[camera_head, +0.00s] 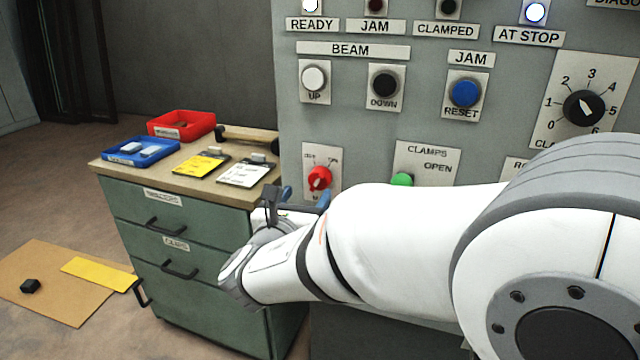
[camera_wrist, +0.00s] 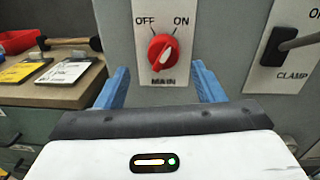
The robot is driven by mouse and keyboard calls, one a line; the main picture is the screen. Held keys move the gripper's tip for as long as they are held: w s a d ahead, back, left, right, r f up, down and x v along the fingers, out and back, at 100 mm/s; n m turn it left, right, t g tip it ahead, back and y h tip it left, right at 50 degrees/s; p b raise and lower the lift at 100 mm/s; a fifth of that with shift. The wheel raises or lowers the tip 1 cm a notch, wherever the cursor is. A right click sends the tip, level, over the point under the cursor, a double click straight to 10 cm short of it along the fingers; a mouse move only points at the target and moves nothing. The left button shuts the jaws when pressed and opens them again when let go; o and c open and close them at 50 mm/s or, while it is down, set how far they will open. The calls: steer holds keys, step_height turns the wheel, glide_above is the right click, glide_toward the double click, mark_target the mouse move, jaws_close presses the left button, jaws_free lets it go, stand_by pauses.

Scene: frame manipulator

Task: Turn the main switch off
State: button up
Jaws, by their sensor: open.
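The main switch is a red rotary knob (camera_head: 319,178) on a white plate on the grey panel. In the wrist view the knob (camera_wrist: 163,50) sits above the label MAIN, with OFF at upper left and ON at upper right. Its white mark tilts up and right, toward ON. My gripper (camera_head: 305,197) is in front of and slightly below the knob. In the wrist view its blue fingers (camera_wrist: 160,72) are spread apart, one to each side of the knob, with nothing between them. I see no contact with the knob.
A CLAMP lever (camera_wrist: 293,43) sticks out right of the switch. A green button (camera_head: 402,180) is on the CLAMPS plate. Left of the panel is a green cabinet with a wooden top (camera_head: 120,162) bearing a red tray (camera_head: 182,124), a blue tray (camera_head: 141,151), cards and a hammer (camera_head: 245,136).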

mark_target(316, 184)
steer(key=x, duration=0.6)
steer(key=shift+s+d+f+b, duration=0.1)
steer(key=shift+d+b, duration=0.1)
steer(key=shift+b, duration=0.1)
steer(key=shift+c, duration=0.4)
steer(key=c, duration=0.9)
